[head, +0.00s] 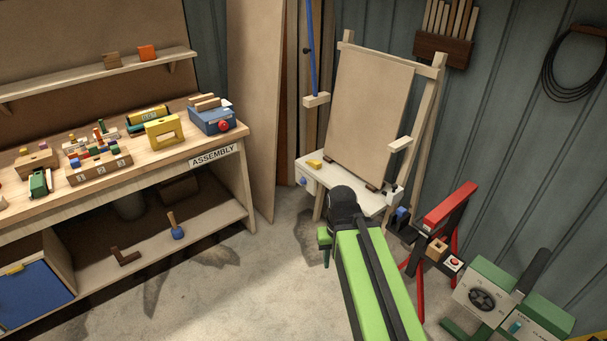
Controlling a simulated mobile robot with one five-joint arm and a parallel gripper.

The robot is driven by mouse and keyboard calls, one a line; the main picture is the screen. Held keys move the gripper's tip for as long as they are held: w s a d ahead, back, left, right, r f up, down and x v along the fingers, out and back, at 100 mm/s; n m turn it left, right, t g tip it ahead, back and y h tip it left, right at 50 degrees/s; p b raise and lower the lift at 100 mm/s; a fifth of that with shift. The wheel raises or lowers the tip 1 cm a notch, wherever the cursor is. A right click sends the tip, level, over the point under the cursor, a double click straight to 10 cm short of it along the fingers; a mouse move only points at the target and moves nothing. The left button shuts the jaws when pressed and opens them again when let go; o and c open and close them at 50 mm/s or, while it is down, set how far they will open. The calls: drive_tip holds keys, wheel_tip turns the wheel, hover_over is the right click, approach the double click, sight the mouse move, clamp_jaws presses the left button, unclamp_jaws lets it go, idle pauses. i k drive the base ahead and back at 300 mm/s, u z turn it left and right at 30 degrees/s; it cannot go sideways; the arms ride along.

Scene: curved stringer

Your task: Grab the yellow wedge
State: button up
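A small yellow piece, which looks like the yellow wedge (315,163), lies on the left part of a white ledge (372,200) at the foot of a wooden easel board. Nothing touches it from above. My green and black arm reaches up from the bottom of the picture, and its black joint stands in front of the ledge, to the right of and below the wedge. My gripper's fingers cannot be made out.
The easel board (370,110) rises behind the ledge. The assembly bench (120,185) on the left holds several toys and a yellow block with an opening (164,130). A red-topped stand (450,206) and green-grey machine (490,290) stand right. Floor (260,270) between is mostly clear.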

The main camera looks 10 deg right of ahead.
sight(315, 164)
drive_tip(key=u, duration=0.1)
drive_tip(key=k, duration=0.4)
drive_tip(key=z, duration=0.05)
drive_tip(key=i, duration=1.6)
drive_tip(key=u, duration=0.75)
drive_tip(key=i, duration=1.5)
drive_tip(key=u, duration=0.3)
